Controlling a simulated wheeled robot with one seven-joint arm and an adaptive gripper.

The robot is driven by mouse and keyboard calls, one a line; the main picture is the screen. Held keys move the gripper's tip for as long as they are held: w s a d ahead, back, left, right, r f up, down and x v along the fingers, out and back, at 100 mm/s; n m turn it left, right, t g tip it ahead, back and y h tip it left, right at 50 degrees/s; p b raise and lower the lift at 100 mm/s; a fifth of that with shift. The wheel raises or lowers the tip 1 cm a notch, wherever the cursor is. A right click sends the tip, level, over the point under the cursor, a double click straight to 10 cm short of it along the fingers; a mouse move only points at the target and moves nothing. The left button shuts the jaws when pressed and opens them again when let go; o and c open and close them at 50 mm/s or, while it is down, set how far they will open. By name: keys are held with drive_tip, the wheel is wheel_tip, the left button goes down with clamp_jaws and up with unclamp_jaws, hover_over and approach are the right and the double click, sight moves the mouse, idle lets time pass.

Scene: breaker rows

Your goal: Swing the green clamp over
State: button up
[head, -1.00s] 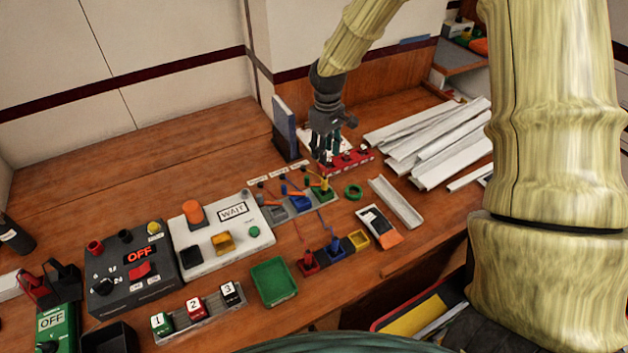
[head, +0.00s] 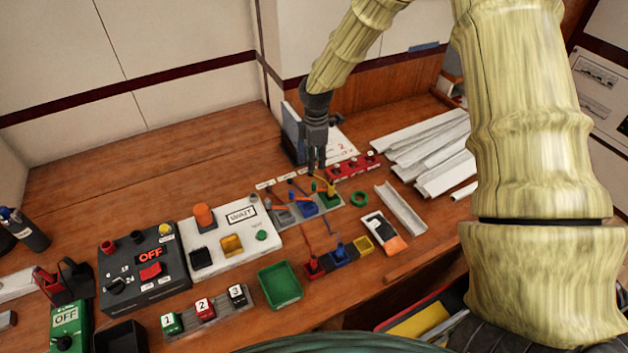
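A small grey terminal board (head: 338,206) lies on the bench with a grey clamp (head: 283,216), a blue clamp (head: 308,207) and a green-and-yellow clamp (head: 330,197) in a row. The green-and-yellow one is at the right end, and its lever position is too small to tell. My gripper (head: 316,168) points down just above the back of the board, close to the green-and-yellow clamp. I see its fingers nearly edge-on and close together. I cannot tell whether they touch the clamp or anything else, or whether they are shut.
A red numbered strip (head: 352,166) and a green ring (head: 359,198) are close on the right. A dark upright holder (head: 293,140) stands behind. White trunking (head: 430,155) lies at the back right. A white WAIT box (head: 262,223) and a green tray (head: 280,285) are left and in front.

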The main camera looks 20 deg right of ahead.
sight(314, 183)
drive_tip(key=shift+n, duration=0.7)
drive_tip(key=shift+w+a+f+p, duration=0.15)
drive_tip(key=shift+f+p, duration=0.7)
drive_tip(key=shift+f, duration=1.95)
drive_tip(key=shift+w+a+f+p, duration=0.1)
drive_tip(key=shift+f+p, duration=0.75)
drive_tip(key=shift+f, duration=1.95)
clamp_jaws()
